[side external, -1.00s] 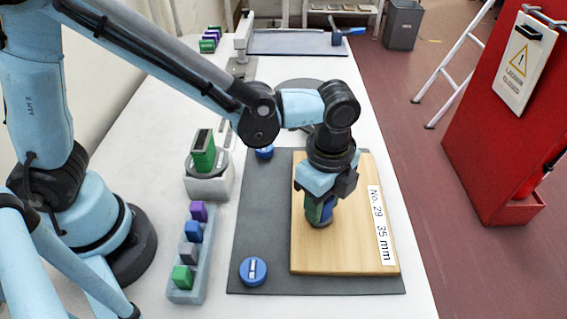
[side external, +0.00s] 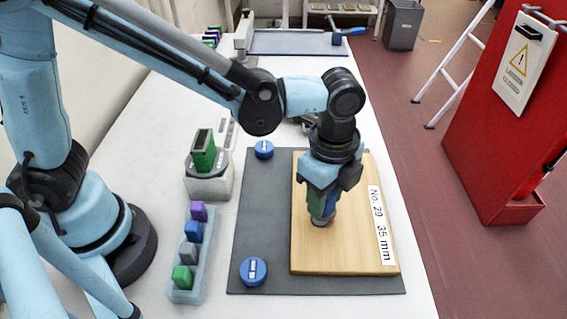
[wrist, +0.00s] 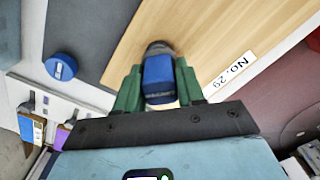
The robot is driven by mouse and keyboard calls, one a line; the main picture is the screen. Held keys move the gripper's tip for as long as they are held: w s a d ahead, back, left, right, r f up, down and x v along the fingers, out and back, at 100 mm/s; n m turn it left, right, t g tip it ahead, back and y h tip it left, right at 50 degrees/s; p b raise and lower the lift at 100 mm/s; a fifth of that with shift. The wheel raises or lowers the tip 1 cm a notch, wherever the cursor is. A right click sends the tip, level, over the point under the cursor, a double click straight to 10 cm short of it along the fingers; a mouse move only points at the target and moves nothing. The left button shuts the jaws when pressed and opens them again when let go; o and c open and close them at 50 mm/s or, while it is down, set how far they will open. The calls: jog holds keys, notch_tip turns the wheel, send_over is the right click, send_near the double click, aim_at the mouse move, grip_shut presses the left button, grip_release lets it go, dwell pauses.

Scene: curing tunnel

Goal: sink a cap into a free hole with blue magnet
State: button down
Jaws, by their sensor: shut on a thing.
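My gripper (wrist: 158,88) is shut on the blue magnet (wrist: 158,76), a blue block between its green fingers. In the side view the gripper (side external: 322,200) is above the wooden board (side external: 345,245), tilted slightly, and the blue magnet (side external: 329,206) shows beside a green finger. A grey round piece, likely the cap (side external: 321,221), is at the magnet's lower end, at or just above the board. Its dark rim also shows in the wrist view (wrist: 158,46). I cannot tell whether it touches the board or sits in a hole. No free hole is visible.
The board lies on a dark grey mat (side external: 260,215) with two blue round pieces (side external: 253,270) (side external: 264,150) to its left. A rack (side external: 187,294) with purple, blue, grey and green blocks stands further left, below a green piece (side external: 203,153) on a grey stand.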

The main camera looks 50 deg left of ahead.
jog(key=shift+r, duration=2.65)
